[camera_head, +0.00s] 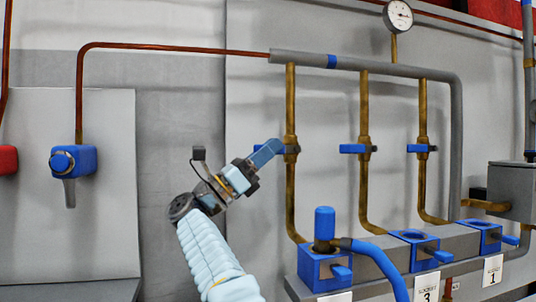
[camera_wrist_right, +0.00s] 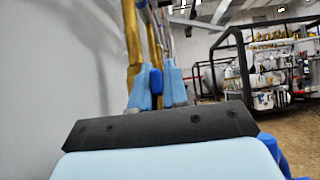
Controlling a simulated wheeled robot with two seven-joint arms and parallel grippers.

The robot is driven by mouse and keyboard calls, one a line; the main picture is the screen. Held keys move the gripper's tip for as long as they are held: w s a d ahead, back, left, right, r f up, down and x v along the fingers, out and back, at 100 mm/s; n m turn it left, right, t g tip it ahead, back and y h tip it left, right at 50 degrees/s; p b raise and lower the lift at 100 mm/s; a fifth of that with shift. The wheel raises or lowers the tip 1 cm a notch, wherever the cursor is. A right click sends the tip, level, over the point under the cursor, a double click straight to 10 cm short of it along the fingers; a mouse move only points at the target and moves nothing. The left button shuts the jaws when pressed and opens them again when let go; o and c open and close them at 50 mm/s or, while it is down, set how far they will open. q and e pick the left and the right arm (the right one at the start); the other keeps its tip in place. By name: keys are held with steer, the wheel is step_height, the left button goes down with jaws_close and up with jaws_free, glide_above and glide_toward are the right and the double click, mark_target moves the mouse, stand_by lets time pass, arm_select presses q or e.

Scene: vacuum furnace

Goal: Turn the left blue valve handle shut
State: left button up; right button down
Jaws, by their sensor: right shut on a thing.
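The left blue valve handle (camera_head: 292,149) is on the leftmost of three brass pipes. Most of it is hidden by my right gripper (camera_head: 267,151), which reaches it from the left. In the right wrist view, the blue handle (camera_wrist_right: 155,80) lies between the two light-blue fingers of that gripper (camera_wrist_right: 157,90), which are shut on it. The brass pipe (camera_wrist_right: 132,45) stands just behind and to the left there. The handle's exact angle is hard to tell behind the fingers. My left gripper is not in view.
Two similar blue handles, a middle one (camera_head: 352,148) and a right one (camera_head: 418,148), point left from their pipes. A grey horizontal pipe (camera_head: 400,69) runs above. Below stand blue blocks (camera_head: 325,270) and a blue hose (camera_head: 385,262).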

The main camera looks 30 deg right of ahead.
steer(key=c, duration=1.2)
jaws_free()
steer(key=b+v, duration=0.2)
steer(key=v, duration=1.2)
